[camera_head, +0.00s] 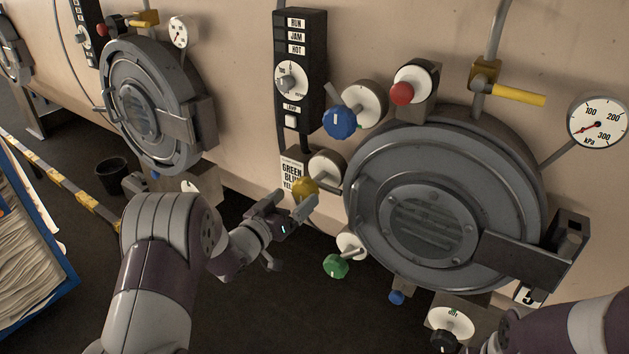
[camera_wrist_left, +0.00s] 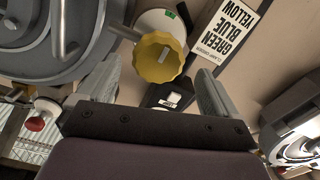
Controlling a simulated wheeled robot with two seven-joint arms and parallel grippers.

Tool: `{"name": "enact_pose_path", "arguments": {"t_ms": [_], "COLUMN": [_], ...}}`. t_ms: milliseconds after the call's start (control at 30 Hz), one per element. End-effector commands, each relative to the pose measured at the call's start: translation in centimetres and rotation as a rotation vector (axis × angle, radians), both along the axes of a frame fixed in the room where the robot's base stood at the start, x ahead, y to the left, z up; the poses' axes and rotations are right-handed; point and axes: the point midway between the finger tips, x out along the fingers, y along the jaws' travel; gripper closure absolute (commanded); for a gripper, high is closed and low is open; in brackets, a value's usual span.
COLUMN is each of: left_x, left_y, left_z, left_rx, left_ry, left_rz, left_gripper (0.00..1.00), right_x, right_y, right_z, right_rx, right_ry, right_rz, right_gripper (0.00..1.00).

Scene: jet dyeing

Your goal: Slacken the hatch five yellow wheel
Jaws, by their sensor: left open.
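In the left wrist view the yellow wheel (camera_wrist_left: 158,57) appears between and a little beyond the two fingertips (camera_wrist_left: 157,78), with no clear contact. A pale pointer line shows on its face. A number plate (camera_head: 529,295) below the hatch is partly covered, so its digit is hard to read. My right gripper is out of view.
A blue wheel (camera_head: 340,122) and a red knob (camera_head: 402,93) are above, a green wheel (camera_head: 336,266) below. A black switch panel (camera_head: 301,75) and a printed label (camera_head: 293,172) are beside the yellow wheel. A second hatch (camera_head: 150,105) stands at left.

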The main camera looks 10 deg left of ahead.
Motion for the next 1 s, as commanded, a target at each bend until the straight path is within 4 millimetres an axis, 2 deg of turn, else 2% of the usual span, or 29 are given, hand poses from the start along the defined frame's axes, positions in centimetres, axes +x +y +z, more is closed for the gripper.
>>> {"name": "enact_pose_path", "arguments": {"t_ms": [100, 300, 500, 733, 900, 1000], "left_x": [2.5, 5.5, 6.7, 6.7, 6.7, 6.7], "left_y": [-1.0, -2.0, -2.4, -2.4, -2.4, -2.4], "left_z": [0.3, 0.2, 0.1, 0.0, 0.0, 0.0], "left_rx": [0.001, 0.002, 0.001, 0.001, 0.001, 0.002], "left_ry": [0.001, 0.001, 0.001, 0.001, 0.001, 0.001], "left_rz": [-0.002, -0.001, 0.002, 0.002, 0.002, 0.003], "left_gripper": [0.07, 0.07, 0.07, 0.07, 0.60, 0.60], "right_x": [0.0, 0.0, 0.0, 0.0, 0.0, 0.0], "right_y": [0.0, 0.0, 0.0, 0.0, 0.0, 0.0], "right_z": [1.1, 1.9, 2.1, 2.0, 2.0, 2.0], "right_rx": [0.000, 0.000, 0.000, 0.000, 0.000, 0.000], "right_ry": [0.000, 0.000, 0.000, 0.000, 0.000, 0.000], "right_rz": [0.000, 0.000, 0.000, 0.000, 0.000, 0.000], "right_gripper": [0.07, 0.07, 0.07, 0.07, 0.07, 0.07]}}
